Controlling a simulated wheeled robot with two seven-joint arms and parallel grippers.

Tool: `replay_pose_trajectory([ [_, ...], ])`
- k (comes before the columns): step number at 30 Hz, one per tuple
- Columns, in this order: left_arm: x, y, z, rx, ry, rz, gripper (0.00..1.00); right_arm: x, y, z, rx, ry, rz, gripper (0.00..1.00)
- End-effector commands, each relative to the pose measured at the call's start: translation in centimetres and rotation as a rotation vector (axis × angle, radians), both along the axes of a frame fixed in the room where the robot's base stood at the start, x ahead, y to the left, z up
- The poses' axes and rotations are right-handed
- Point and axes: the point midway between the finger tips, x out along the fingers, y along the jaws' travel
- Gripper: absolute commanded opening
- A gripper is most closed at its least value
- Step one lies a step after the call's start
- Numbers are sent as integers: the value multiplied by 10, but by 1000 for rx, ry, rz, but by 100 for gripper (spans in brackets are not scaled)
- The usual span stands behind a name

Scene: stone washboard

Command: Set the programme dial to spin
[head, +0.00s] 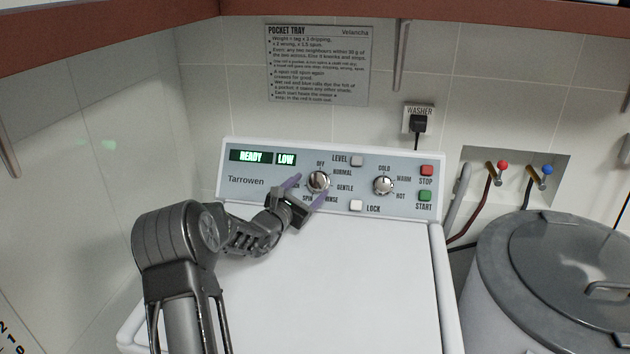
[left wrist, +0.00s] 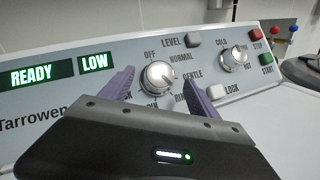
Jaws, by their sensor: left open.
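The programme dial (head: 318,182) is a round silver knob on the washer's grey control panel, with OFF, NORMAL, GENTLE, RINSE and SPIN printed around it. Its pointer position is too small to tell. My left gripper (head: 307,188) is open at the panel, its purple fingers on either side of the dial. In the left wrist view the dial (left wrist: 158,76) sits between the two spread fingers (left wrist: 160,88), and I cannot tell whether they touch it. The gripper body hides part of the lower labels. The display (head: 262,157) reads READY and LOW. My right gripper is not in view.
A temperature dial (head: 383,185), LEVEL button (head: 357,160), LOCK button (head: 355,205), red STOP (head: 427,170) and green START (head: 425,196) share the panel. The white washer lid (head: 340,280) is clear. A grey lidded bin (head: 560,270) stands right.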

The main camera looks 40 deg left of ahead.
Motion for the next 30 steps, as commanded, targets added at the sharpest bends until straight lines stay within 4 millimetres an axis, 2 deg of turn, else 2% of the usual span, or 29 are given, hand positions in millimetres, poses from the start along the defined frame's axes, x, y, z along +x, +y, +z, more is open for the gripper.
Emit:
replay_pose_trajectory([
  [3, 19, 3, 1, -1, 0, -1, 71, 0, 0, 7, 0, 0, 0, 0],
  [7, 33, 5, 1, 0, 0, -1, 71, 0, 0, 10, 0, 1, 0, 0],
  [17, 38, 7, 0, 0, 0, 0, 71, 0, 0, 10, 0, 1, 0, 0],
  [30, 38, 7, 0, 0, 0, 0, 36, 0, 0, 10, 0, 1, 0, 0],
])
